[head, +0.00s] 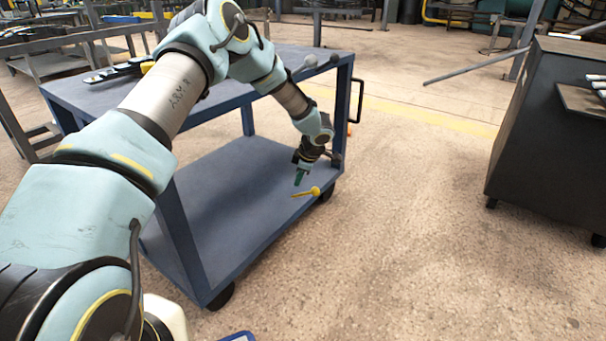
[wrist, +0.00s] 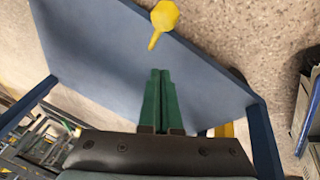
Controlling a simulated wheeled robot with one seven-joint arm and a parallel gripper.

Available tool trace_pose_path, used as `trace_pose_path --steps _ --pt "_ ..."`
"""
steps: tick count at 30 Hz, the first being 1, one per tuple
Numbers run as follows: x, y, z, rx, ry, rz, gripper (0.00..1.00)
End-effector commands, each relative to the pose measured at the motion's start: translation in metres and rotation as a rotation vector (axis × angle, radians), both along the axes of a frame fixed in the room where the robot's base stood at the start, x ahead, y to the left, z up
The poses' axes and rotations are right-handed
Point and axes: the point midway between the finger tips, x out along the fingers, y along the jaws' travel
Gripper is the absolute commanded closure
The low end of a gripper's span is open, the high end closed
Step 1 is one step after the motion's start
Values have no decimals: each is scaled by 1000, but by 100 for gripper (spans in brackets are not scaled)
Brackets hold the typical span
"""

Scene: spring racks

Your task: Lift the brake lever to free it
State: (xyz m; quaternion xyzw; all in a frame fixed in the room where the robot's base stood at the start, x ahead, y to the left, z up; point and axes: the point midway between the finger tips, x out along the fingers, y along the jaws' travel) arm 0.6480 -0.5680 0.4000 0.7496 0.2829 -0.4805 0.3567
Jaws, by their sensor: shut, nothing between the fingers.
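The brake lever is a small yellow handle with a rounded end (head: 315,191); it sits at the front edge of the blue cart's lower shelf, near its right end. In the wrist view the lever (wrist: 164,17) shows at the top, with its thin stem pointing down toward my fingers. My gripper (head: 299,179) is at the lever's upper left in the head view, its green fingers pointing down. In the wrist view my gripper's fingers (wrist: 160,74) are together, with nothing between them. A gap shows between the fingertips and the lever there.
The blue cart (head: 225,190) has an upper deck above the lower shelf, with corner posts and black wheels. A black push handle (head: 358,100) is on its right end. A dark cabinet (head: 545,130) stands at the right. The concrete floor between them is clear.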

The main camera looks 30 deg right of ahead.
Motion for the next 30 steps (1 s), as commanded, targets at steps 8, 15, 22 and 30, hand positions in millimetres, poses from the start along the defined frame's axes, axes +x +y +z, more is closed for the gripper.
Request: trace_pose_path --steps 8,15,22,30 --pt "-15 -28 -16 -1 -1 -2 100" --pt "-17 -31 -17 -1 -1 0 100" --pt "-18 -32 -17 2 -5 -2 100" --pt "-27 -41 -28 34 -64 -1 100"
